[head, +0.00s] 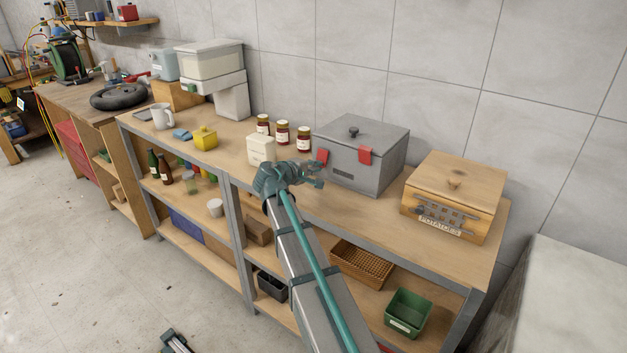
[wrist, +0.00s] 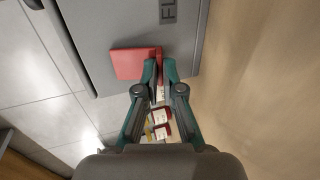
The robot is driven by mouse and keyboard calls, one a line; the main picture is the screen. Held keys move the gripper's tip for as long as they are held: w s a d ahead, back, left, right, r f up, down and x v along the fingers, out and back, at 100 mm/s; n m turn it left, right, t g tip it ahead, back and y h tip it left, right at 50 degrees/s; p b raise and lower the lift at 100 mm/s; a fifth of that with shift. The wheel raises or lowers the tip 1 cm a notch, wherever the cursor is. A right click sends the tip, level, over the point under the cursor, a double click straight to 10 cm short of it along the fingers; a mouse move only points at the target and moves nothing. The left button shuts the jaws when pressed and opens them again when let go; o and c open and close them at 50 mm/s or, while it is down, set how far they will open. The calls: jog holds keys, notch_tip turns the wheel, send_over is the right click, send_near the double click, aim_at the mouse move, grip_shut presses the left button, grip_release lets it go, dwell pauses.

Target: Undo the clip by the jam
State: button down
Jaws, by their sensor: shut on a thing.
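The grey lidded box (head: 355,160) stands on the worktop with two red clips on it. The clip by the jam (head: 322,156) is on its left. Three dark jam jars (head: 282,133) with white labels stand left of the box. My gripper (head: 319,174) is at that left clip. In the wrist view, my fingertips (wrist: 161,68) are closed on the edge of the red clip (wrist: 131,63), which stands out from the grey box wall (wrist: 110,25). The other red clip (head: 366,155) lies flat on the box front. Some jars (wrist: 162,131) show between my fingers.
A white container (head: 261,149) stands close left of my gripper. A wooden box (head: 456,190) stands right of the grey box. A yellow box (head: 204,137) and white jug (head: 161,116) are further left. The worktop front (head: 400,235) is clear.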

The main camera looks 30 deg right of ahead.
jog(key=shift+w+d+f+t+h+b, duration=0.15)
jog(key=shift+d+f+t+h+b, duration=0.3)
jog(key=shift+b, duration=1.2)
jog(key=shift+w+d+f+t+h+b, duration=0.15)
jog(key=shift+f+h+b, duration=0.45)
jog(key=shift+b, duration=1)
jog(key=shift+r+h+b, duration=0.3)
jog(key=shift+h+b, duration=0.15)
jog(key=shift+b, duration=0.4)
jog(key=shift+d+r+t, duration=0.1)
jog(key=shift+t, duration=0.2)
jog(key=c, duration=1.3)
grip_release()
jog(key=v, duration=1.2)
jog(key=shift+w, duration=0.1)
